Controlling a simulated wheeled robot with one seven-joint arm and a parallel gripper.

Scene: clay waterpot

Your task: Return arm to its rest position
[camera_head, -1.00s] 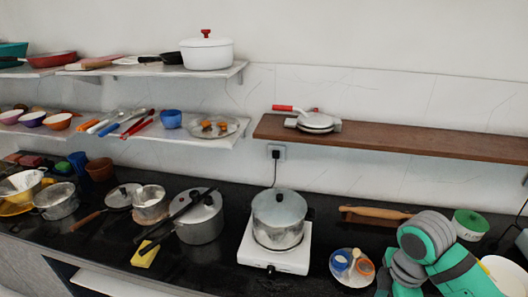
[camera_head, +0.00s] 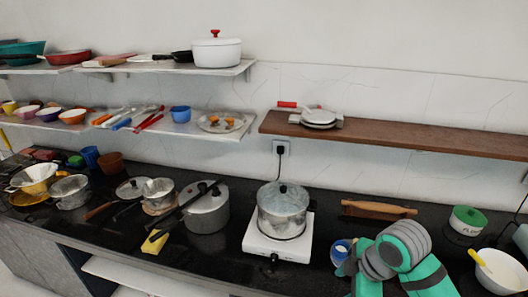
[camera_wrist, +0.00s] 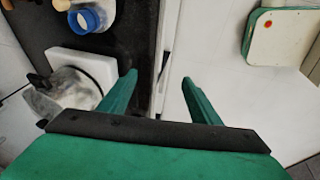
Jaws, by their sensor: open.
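My gripper (camera_wrist: 157,80) shows in the wrist view with its two green fingers spread apart and nothing between them. It points down over the front edge of the black counter (camera_wrist: 143,45), with one finger on the counter side and the other over a pale surface. In the head view my green and grey arm is bent at the lower right, in front of the counter. The gripper's fingers do not show there.
A metal pot (camera_head: 283,211) stands on a white hot plate (camera_head: 262,243), left of my arm. A white bowl (camera_head: 508,273) and a green-lidded canister (camera_head: 467,220) stand to the right. A rolling pin (camera_head: 378,208) lies behind. A wooden shelf (camera_head: 400,134) runs above.

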